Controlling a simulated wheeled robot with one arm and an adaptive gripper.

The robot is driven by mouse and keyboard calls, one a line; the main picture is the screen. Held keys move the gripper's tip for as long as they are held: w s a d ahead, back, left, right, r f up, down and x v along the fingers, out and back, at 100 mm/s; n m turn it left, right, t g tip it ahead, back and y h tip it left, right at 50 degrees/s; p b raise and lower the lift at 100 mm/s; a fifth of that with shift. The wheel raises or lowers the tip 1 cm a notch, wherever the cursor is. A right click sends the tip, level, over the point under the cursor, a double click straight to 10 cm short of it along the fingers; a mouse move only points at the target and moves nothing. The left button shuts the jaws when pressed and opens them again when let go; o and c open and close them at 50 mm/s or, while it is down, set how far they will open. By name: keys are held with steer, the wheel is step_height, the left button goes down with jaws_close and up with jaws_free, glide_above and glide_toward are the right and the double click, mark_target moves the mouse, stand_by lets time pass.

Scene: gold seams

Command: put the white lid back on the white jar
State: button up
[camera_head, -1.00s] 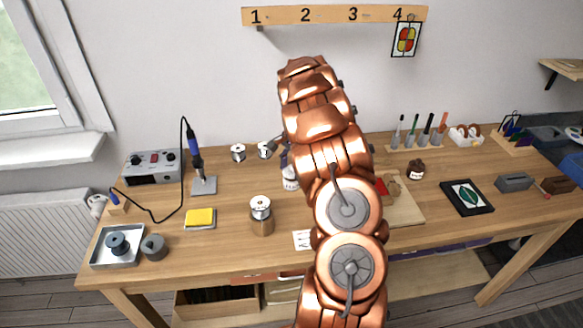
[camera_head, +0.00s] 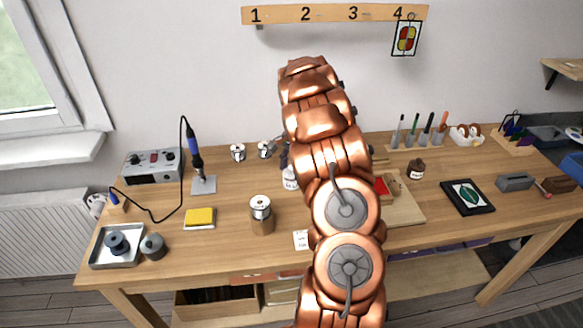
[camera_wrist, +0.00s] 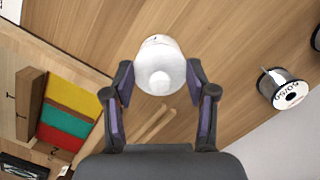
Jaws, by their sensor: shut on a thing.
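The white jar (camera_head: 290,178) stands on the bench, partly hidden behind my arm in the head view. In the wrist view the white jar (camera_wrist: 157,43) shows from above, with a dark mark near its far edge. The white lid (camera_wrist: 160,82), with a round knob, lies over the jar's near part in that view. My gripper (camera_wrist: 160,92) has its purple-padded fingers on both sides of the lid and is shut on it. Whether the lid touches or sits level on the jar cannot be told.
A solder spool (camera_wrist: 284,90) lies to the right in the wrist view, and a board with coloured glass pieces (camera_wrist: 65,115) to the left. A yellow sponge (camera_head: 200,217) lies farther left.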

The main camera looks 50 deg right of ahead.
steer(key=shift+f+b, duration=0.5)
steer(key=shift+f, duration=0.1)
stand_by(1.1)
steer(key=o, duration=1.3)
steer(key=shift+r, duration=0.15)
steer(key=shift+r+p, duration=0.6)
steer(key=shift+r, duration=2.8)
